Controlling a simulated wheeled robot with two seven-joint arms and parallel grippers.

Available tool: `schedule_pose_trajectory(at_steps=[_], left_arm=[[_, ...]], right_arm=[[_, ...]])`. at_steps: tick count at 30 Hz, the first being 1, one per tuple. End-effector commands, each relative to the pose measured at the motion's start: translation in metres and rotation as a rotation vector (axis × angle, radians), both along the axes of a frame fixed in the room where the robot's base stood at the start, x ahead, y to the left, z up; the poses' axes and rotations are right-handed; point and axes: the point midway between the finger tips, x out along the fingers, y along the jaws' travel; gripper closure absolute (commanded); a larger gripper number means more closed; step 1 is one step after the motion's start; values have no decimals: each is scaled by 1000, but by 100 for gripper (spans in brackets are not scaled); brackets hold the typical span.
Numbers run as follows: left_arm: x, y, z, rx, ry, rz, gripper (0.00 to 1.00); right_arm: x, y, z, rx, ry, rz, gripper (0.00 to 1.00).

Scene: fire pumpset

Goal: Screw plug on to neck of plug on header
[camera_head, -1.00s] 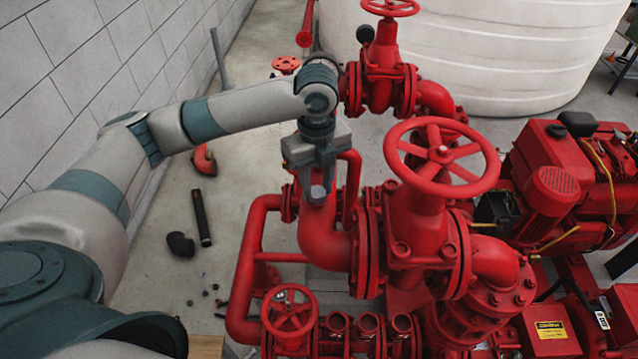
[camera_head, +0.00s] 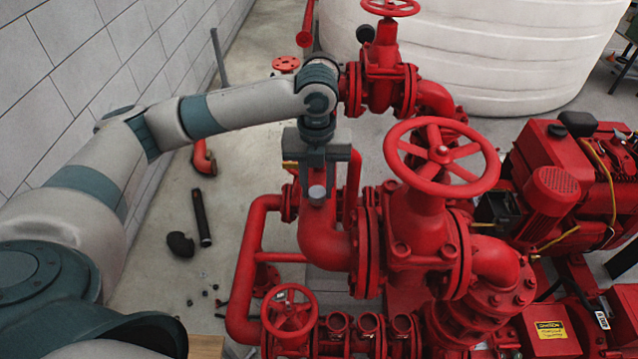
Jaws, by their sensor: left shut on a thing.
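My left gripper (camera_head: 317,188) reaches in from the left and points down over the red header pipe (camera_head: 322,240). It is shut on a small grey plug (camera_head: 317,193), whose rounded end shows between the fingers. The plug is at the upper part of the red pipe bend. The neck is hidden behind the gripper and plug, so I cannot tell whether plug and neck touch or how far they are engaged. My right gripper is not in view.
A large red handwheel (camera_head: 441,156) and valve stand close to the right of the gripper. A smaller handwheel (camera_head: 289,311) is below. A white tank (camera_head: 500,50) stands behind.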

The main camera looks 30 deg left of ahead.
Motion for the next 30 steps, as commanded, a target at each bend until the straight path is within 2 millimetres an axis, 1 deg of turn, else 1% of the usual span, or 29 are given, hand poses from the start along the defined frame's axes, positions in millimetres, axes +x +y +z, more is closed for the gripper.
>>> schedule_pose_trajectory(at_steps=[3,6,15,19,30], left_arm=[[0,0,0,1,1,-94,100],[0,0,0,0,0,-134,100],[0,0,0,0,0,-140,100],[0,0,0,0,0,-182,100],[0,0,0,0,1,-505,100]], right_arm=[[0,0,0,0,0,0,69],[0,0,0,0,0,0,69],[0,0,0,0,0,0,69],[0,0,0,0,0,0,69],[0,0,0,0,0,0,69]])
